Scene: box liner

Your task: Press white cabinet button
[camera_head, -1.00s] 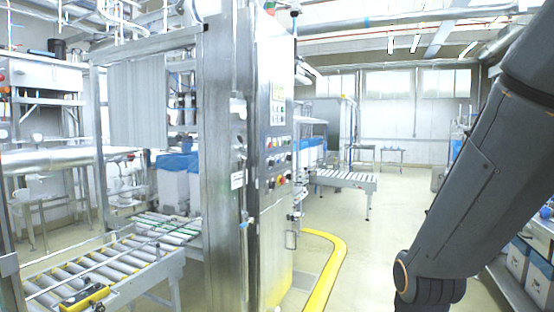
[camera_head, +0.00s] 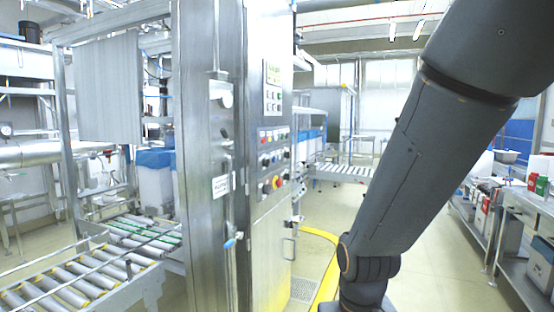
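A tall steel cabinet (camera_head: 268,225) stands in the middle of the view, its panel side turned to the right. Its control panel (camera_head: 272,150) carries rows of small buttons in several colours. A white one among them is too small to single out with certainty. A larger red and yellow knob (camera_head: 276,182) sits low on the panel. My arm comes down from the upper right, to the right of the cabinet and apart from it. My gripper is below the picture's edge.
A roller conveyor (camera_head: 75,280) is at the lower left. A yellow floor rail (camera_head: 328,268) curves past the cabinet's right side. Open floor lies around my arm. A steel bench (camera_head: 520,275) with boxes and bottles lines the right.

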